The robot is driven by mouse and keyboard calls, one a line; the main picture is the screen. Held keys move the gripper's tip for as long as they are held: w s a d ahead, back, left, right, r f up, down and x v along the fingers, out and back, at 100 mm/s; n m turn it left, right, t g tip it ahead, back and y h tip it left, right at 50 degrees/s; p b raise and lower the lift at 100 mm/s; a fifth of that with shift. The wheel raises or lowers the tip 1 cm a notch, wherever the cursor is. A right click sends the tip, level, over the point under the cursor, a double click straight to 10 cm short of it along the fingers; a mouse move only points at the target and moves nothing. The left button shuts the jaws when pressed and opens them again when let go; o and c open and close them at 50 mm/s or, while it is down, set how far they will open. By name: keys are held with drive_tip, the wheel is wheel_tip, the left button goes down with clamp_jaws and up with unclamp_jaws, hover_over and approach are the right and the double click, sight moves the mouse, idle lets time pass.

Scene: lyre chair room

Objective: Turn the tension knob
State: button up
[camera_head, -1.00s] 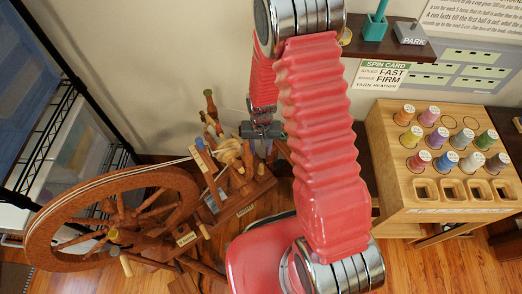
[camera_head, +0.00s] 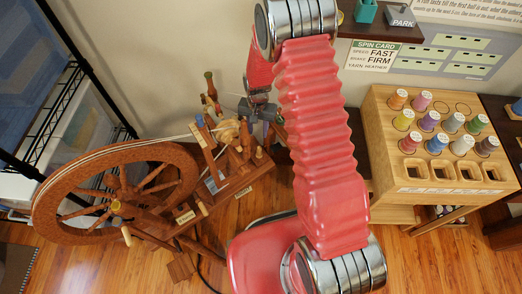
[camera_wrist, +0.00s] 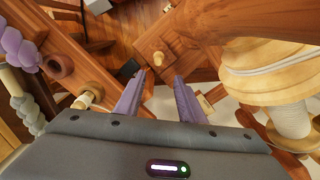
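The spinning wheel (camera_head: 115,207) stands at the left in the head view, with its upright posts and pale bobbin (camera_head: 228,130) at its right end. My gripper (camera_head: 258,112) is just right of and behind these parts, partly hidden by my arm. In the wrist view, my gripper (camera_wrist: 158,100) has its two fingers apart with nothing between the tips. Another turned knob (camera_wrist: 88,97) is left of the fingers. I cannot tell for sure which is the tension knob.
A large pale bobbin (camera_wrist: 290,115) is close on the right in the wrist view. A wire rack (camera_head: 75,100) is at left.

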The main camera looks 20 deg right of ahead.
sight(259, 147)
drive_tip(key=shift+s+d, duration=0.1)
drive_tip(key=shift+d, duration=0.05)
wheel_tip(259, 147, down, 14)
drive_tip(key=shift+r, duration=0.15)
idle(0.9)
drive_tip(key=shift+c, duration=0.6)
